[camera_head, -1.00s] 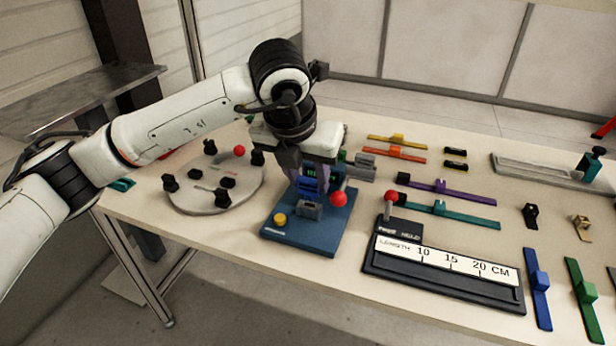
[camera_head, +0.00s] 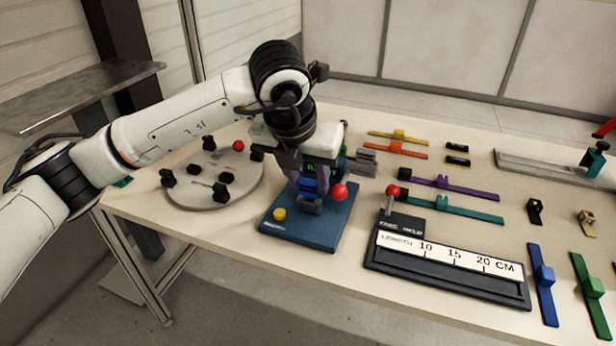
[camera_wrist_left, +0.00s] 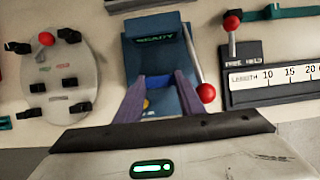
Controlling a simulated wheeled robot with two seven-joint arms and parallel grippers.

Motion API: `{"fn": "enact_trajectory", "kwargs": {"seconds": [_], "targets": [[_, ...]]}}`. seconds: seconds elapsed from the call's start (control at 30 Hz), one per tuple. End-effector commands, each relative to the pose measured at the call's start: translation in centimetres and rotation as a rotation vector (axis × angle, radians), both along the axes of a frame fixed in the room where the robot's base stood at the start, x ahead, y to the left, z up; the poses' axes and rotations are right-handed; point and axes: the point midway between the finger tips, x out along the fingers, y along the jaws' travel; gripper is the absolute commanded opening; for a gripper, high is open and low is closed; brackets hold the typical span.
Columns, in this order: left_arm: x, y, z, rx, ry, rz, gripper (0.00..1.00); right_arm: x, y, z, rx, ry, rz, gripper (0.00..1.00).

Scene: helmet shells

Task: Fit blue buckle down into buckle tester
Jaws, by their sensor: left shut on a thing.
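The buckle tester (camera_head: 325,232) is a blue base with a yellow button, a grey socket (camera_head: 309,207), a red-knobbed lever and an upright block at its back. In the left wrist view its screen (camera_wrist_left: 157,38) reads READY. My left gripper (camera_head: 310,188) points down over the tester, shut on the blue buckle (camera_head: 306,184). The buckle is right at the top of the grey socket; the fingers hide how deep it sits. The wrist view shows a bit of blue (camera_wrist_left: 157,80) between the purple-grey fingertips (camera_wrist_left: 158,88). My right gripper is not in view.
A round grey plate (camera_head: 215,205) with black fixtures stands left of the tester. The red lever knob (camera_head: 340,192) is close to the right of my gripper. A length gauge (camera_head: 450,268) lies to the right. Several coloured straps lie farther right.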

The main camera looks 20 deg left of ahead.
Motion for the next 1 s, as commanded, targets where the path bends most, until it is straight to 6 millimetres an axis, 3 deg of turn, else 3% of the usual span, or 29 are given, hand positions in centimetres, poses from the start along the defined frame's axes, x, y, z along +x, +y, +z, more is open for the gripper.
{"fn": "enact_trajectory", "kwargs": {"seconds": [0.57,0.6,0.7,1.0], "targets": [[0.0,0.0,-1.6,0.000,0.001,0.000,0.14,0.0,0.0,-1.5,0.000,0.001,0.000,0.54],[0.0,0.0,-1.4,0.000,0.001,0.000,0.42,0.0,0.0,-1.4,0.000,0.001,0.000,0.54],[0.0,0.0,-1.4,0.000,0.001,0.000,0.57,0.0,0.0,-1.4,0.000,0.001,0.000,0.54],[0.0,-0.2,-1.3,-0.004,-0.001,-0.004,0.57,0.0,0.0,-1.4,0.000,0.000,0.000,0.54]]}}
